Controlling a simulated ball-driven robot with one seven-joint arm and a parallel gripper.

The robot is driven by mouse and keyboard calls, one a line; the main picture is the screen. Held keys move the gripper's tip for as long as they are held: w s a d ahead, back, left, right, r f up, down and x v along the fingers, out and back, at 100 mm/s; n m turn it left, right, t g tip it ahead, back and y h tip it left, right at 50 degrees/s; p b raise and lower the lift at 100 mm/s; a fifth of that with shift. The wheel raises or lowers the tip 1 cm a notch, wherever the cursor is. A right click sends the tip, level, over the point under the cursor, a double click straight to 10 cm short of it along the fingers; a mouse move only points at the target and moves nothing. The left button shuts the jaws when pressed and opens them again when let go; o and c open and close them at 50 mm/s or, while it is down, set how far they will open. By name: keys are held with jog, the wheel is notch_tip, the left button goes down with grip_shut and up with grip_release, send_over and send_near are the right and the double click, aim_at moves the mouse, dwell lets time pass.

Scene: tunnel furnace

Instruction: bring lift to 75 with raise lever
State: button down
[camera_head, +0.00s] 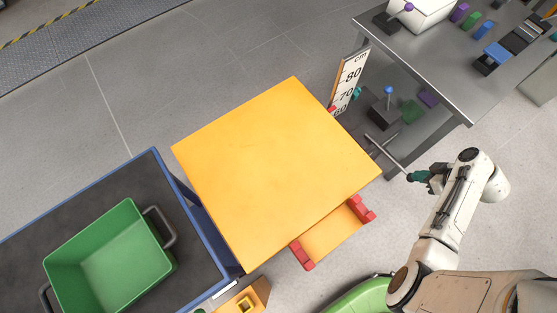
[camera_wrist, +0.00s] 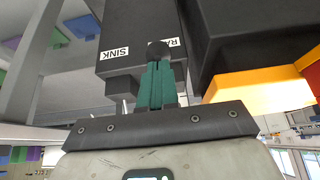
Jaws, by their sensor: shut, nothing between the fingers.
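The lift has a large orange top (camera_head: 275,170). A white scale (camera_head: 350,80) marked in cm stands behind it, showing 80 and 70. A teal marker (camera_head: 357,93) sits near 70 and a red marker (camera_head: 332,109) lies lower, by the table edge. My gripper (camera_head: 417,177) is at the right of the lift, near the end of a thin metal rod (camera_head: 388,153). In the wrist view its teal fingers are shut and empty, with a black ball knob (camera_wrist: 157,49) at their tips. Behind is a dark box (camera_wrist: 130,28) labelled SINK and a partly hidden RA label.
A grey workbench (camera_head: 445,60) with small coloured blocks stands at the upper right. A green bin (camera_head: 70,250) sits on a dark blue-edged table at the left. Red brackets (camera_head: 362,208) stick out at the lift's front edge. Floor is open at the upper left.

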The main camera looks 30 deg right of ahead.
jog(key=shift+f+b, duration=0.75)
jog(key=shift+f, duration=0.45)
jog(key=shift+s, duration=0.1)
jog(key=shift+r, duration=0.1)
jog(key=w+r+p, duration=0.3)
jog(key=r+p, duration=0.2)
jog(key=r, duration=0.3)
jog(key=w+r+p, duration=0.3)
jog(key=r+p, duration=0.3)
jog(key=r, duration=0.1)
jog(key=shift+a+r, duration=0.25)
jog(key=shift+r, duration=0.15)
jog(key=shift+f, duration=0.15)
jog(key=shift+f, duration=0.3)
jog(key=shift+f, duration=0.15)
